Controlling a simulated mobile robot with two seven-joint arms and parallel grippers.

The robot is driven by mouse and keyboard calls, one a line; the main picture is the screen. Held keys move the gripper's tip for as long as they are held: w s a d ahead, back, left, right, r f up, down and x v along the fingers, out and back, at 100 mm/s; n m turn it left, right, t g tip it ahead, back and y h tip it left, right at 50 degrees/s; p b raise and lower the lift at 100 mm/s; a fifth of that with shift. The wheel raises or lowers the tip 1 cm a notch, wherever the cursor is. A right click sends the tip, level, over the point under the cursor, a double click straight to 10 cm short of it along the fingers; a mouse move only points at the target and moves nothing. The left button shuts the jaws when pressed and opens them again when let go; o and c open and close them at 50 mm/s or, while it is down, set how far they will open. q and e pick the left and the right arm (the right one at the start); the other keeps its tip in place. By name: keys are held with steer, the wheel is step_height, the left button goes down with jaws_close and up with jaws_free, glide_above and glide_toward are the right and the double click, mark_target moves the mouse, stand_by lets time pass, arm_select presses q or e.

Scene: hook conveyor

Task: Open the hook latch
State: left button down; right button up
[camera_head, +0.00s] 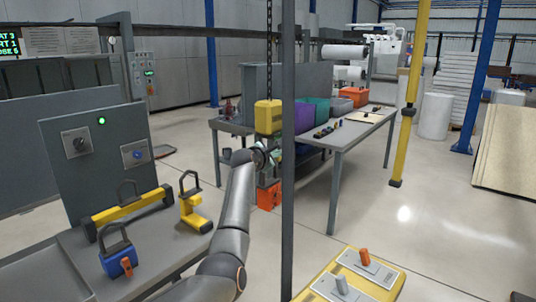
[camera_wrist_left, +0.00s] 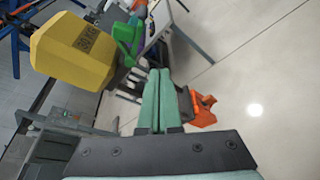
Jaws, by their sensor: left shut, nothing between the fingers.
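A yellow hook block (camera_head: 268,116) hangs on a dark chain in the middle of the head view. In the left wrist view the yellow block (camera_wrist_left: 72,50) is large, tilted, at the upper left, with dark lettering. My left gripper (camera_head: 264,152) is just below the block in the head view and partly blends with what is behind it. In the left wrist view its teal fingers (camera_wrist_left: 158,75) are together, with nothing visible between them. My right gripper is not in view.
A grey post (camera_head: 288,200) stands right of my left arm. A grey table (camera_head: 340,150) with coloured bins is behind. A control panel (camera_head: 100,150) and a bench with yellow and blue shackle-like items are at left. A yellow pole (camera_head: 408,110) hangs at right.

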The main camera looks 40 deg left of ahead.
arm_select(q)
steer(key=shift+s+r, duration=0.3)
steer(key=shift+s, duration=0.6)
steer(key=shift+s+r, duration=0.25)
steer(key=shift+s, duration=0.65)
